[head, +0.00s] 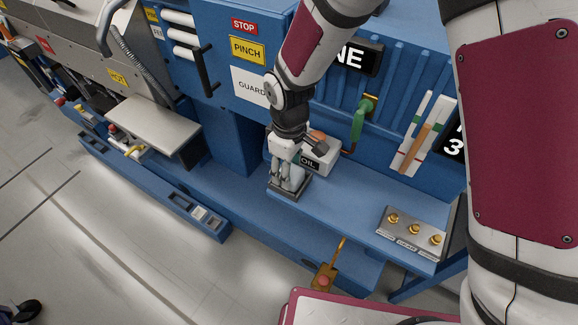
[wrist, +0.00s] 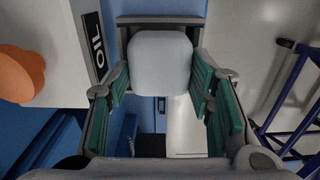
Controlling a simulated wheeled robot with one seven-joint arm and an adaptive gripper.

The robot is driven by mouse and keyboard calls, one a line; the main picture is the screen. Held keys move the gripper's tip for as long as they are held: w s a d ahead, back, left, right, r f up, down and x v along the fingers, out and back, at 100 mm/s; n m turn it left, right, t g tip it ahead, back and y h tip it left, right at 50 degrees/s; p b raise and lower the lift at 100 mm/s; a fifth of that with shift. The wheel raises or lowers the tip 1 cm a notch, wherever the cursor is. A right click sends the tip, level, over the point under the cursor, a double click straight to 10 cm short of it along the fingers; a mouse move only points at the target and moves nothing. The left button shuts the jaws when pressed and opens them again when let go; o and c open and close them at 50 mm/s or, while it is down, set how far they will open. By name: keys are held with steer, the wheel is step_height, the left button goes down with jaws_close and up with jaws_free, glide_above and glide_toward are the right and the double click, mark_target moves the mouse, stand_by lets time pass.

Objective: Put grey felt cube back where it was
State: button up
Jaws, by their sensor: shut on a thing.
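The grey felt cube (wrist: 160,62) is a pale block with rounded edges, between the green-padded fingers of my gripper (wrist: 163,100) in the wrist view. My gripper is shut on it. In the head view my gripper (head: 287,180) points down over a small dark grey tray (head: 293,193) on the blue ledge, just left of the OIL box. The tray's edge also shows behind the cube in the wrist view (wrist: 160,20). The fingers mostly hide the cube in the head view, and I cannot tell whether it touches the tray.
The grey OIL box (head: 322,157) with an orange knob stands close to the right of my gripper. A plate with brass knobs (head: 414,231) lies further right on the ledge. A green-handled valve (head: 358,122) is on the wall behind. The ledge between is clear.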

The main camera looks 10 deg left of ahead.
steer(key=o, duration=1.1)
step_height(320, 180, up, 12)
steer(key=shift+r+b, duration=0.1)
steer(key=shift+b, duration=0.6)
steer(key=shift+d+r, duration=0.1)
steer(key=d+r+m+t, duration=0.2)
steer(key=d+r+m, duration=0.2)
steer(key=d+r, duration=0.45)
steer(key=shift+s+d+r+m+t, duration=0.55)
steer(key=shift+s+d+r+m, duration=1.1)
steer(key=shift+d, duration=1.55)
steer(key=shift+s+d+r+m+t, duration=0.75)
steer(key=shift+s+d+m, duration=1)
steer(key=shift+s+d, duration=1.2)
steer(key=shift+s+d+r+m+t, duration=0.4)
steer(key=shift+s+d+r+m, duration=1.2)
steer(key=shift+d, duration=1.9)
